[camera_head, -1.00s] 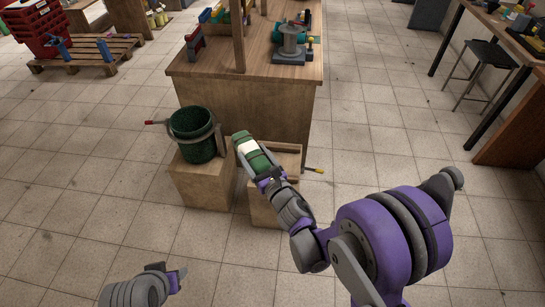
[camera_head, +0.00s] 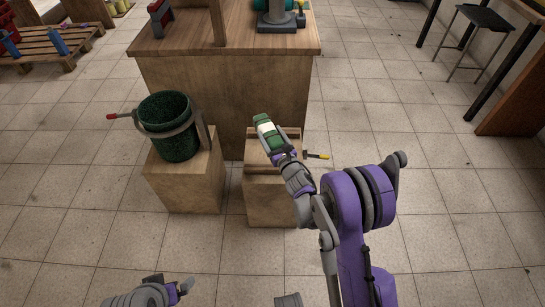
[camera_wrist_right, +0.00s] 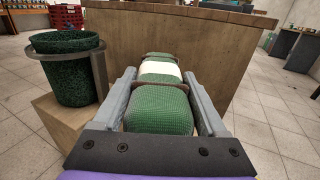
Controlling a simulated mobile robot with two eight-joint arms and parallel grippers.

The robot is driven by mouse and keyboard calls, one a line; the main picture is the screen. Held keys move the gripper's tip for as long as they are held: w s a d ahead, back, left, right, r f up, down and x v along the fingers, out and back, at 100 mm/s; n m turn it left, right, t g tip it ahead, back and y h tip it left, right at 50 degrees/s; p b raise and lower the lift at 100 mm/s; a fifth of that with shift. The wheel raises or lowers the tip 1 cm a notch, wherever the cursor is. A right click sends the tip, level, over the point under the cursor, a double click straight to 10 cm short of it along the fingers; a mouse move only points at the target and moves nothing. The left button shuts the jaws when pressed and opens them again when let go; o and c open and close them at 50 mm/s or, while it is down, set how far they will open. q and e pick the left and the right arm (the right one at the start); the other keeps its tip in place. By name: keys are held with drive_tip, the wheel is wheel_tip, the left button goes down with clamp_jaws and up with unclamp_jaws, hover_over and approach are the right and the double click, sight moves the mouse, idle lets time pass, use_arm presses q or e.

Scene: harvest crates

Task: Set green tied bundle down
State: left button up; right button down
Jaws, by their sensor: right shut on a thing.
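The green tied bundle (camera_head: 268,134), with a white band around its middle, is in my right gripper (camera_head: 282,156). In the right wrist view the bundle (camera_wrist_right: 160,108) lies lengthwise between the two grey fingers, with brown ties around it. In the head view it appears over the wooden crate (camera_head: 291,131) on a low wooden block (camera_head: 270,205). I cannot tell whether it touches the crate. My left gripper (camera_head: 170,287) is low at the bottom edge, away from the bundle, and its jaw gap is unclear.
A dark green bucket (camera_head: 165,120) in a grey holder with a red-tipped handle stands on a second block (camera_head: 180,185) to the left. A wooden workbench (camera_head: 230,85) stands behind.

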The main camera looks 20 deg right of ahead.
use_arm(q)
wheel_tip(320, 180, down, 7)
drive_tip(key=w+b, duration=0.1)
drive_tip(key=b, duration=0.3)
drive_tip(key=shift+r+b, duration=0.15)
drive_tip(key=shift+b, duration=0.15)
use_arm(e)
drive_tip(key=shift+w+d+f, duration=0.4)
drive_tip(key=shift+f, duration=2.15)
drive_tip(key=shift+w+d+f, duration=0.4)
drive_tip(key=shift+f, duration=2.15)
drive_tip(key=shift+w+d+f, duration=0.4)
drive_tip(key=shift+f, duration=2.15)
drive_tip(key=shift+f, duration=0.1)
drive_tip(key=shift+c, duration=1.8)
unclamp_jaws()
drive_tip(key=shift+f+h, duration=0.1)
drive_tip(key=shift+h, duration=0.3)
drive_tip(key=o, duration=0.4)
drive_tip(key=shift+c, duration=0.2)
drive_tip(key=shift+r, duration=0.25)
